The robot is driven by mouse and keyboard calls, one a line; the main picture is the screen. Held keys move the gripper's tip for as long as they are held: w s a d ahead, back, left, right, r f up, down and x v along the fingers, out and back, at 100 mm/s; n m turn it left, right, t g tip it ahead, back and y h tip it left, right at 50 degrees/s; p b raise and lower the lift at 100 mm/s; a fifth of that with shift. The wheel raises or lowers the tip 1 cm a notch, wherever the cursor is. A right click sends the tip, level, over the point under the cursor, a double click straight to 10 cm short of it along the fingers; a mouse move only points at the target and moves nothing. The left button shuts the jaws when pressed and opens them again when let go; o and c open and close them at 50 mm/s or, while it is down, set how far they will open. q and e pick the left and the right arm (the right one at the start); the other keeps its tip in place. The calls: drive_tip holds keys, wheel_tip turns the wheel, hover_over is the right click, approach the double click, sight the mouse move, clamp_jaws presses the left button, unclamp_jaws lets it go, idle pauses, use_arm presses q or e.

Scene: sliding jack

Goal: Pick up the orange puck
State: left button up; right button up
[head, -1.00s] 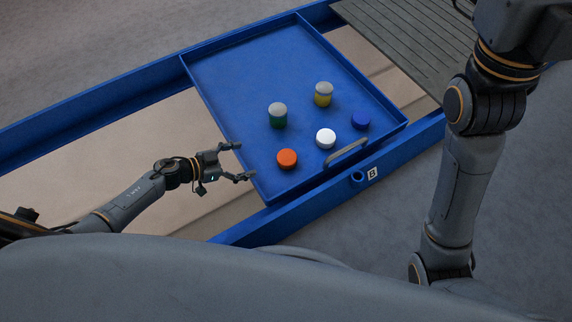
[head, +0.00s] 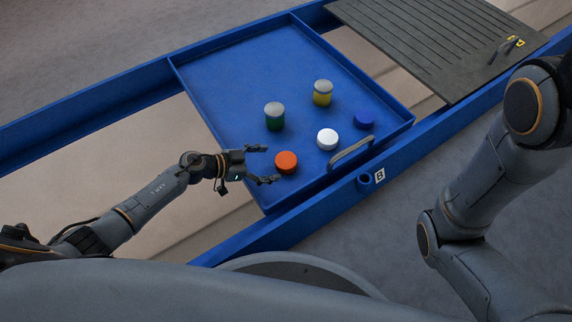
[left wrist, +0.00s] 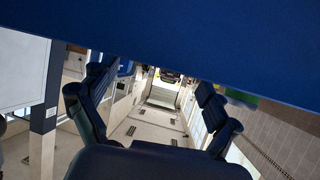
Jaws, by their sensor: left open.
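The orange puck (head: 286,162) lies on the floor of the blue tray (head: 222,84), near its front left edge. My left gripper (head: 268,164) is open and empty just left of the puck, with its fingers pointing toward it. The fingertips are close to the puck's left side; I cannot tell whether they touch it. In the left wrist view the spread fingers (left wrist: 155,82) show below a broad blue surface, and I cannot make out the puck there. My right arm shows at the right, but its gripper is out of view.
A white puck (head: 327,139) and a blue puck (head: 364,121) lie right of the orange one. A green can (head: 274,117) and a yellow can (head: 322,93) stand behind. A grey handle (head: 351,153) is at the tray's front. A slatted dark panel (head: 430,45) covers the right.

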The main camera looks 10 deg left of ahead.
sight(284, 160)
use_arm(q)
drive_tip(key=b+x, duration=0.4)
drive_tip(key=shift+w+a+f, duration=0.1)
drive_tip(key=shift+w+f, duration=0.2)
drive_tip(key=shift+w, duration=0.05)
drive_tip(key=shift+w+d+b, duration=0.2)
drive_tip(key=shift+d+b, duration=0.1)
drive_tip(key=shift+b, duration=0.15)
drive_tip(key=c, duration=1.3)
drive_tip(key=shift+r, duration=0.1)
